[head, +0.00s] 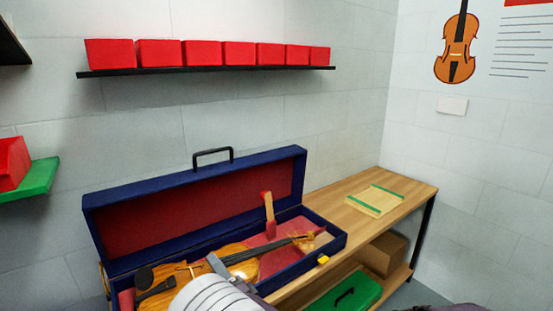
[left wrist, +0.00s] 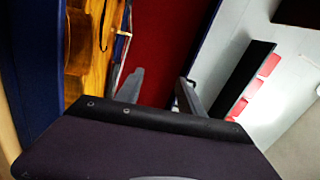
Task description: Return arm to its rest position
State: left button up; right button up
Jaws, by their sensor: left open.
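My left gripper (head: 228,271) is open over the front of the blue violin case (head: 97,207), with nothing between its fingers. Its two grey fingers stand apart in the left wrist view (left wrist: 160,92). The violin (head: 238,257) lies in the open case with its neck toward the right; my arm hides part of its body. The violin also shows at the left of the left wrist view (left wrist: 84,50), beside the fingers. The case's red-lined lid (head: 190,215) is raised. My right gripper is not in view.
The case stands on a wooden bench (head: 350,222); a board with green strips (head: 373,200) lies at its right end. Below are a green case (head: 345,295) and a cardboard box (head: 383,256). A wall shelf holds several red bins (head: 200,52). The space above the bench's right is clear.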

pick_arm(q)
jog(key=s+a+f+n+g+y, duration=0.1)
jog(key=s+a+n+g+y, duration=0.1)
jog(key=s+a+n+g, duration=0.45)
jog(key=s+a+f+n+g+y, duration=0.1)
jog(key=s+a+g, duration=0.25)
jog(key=a, duration=0.65)
jog(key=s+a+f+n+g+h, duration=0.3)
jog(key=s+f+g+h, duration=0.3)
jog(key=s, duration=0.5)
jog(key=s+d+f+n+g+h, duration=0.1)
jog(key=s+d+f+h, duration=0.2)
jog(key=s+d+f, duration=0.1)
jog(key=w+d+f+m+t+h, duration=0.1)
jog(key=w+d+f+t+h, duration=0.15)
jog(key=d, duration=0.35)
jog(key=w+d+f+t+h, duration=0.1)
jog(key=w+d+f+h, duration=0.1)
jog(key=w+d+h, duration=0.3)
notch_tip(320, 180, up, 15)
jog(key=s+d+m+y+p, duration=0.1)
jog(key=s+p, duration=0.1)
jog(key=p, duration=1.3)
jog(key=shift+d, duration=0.15)
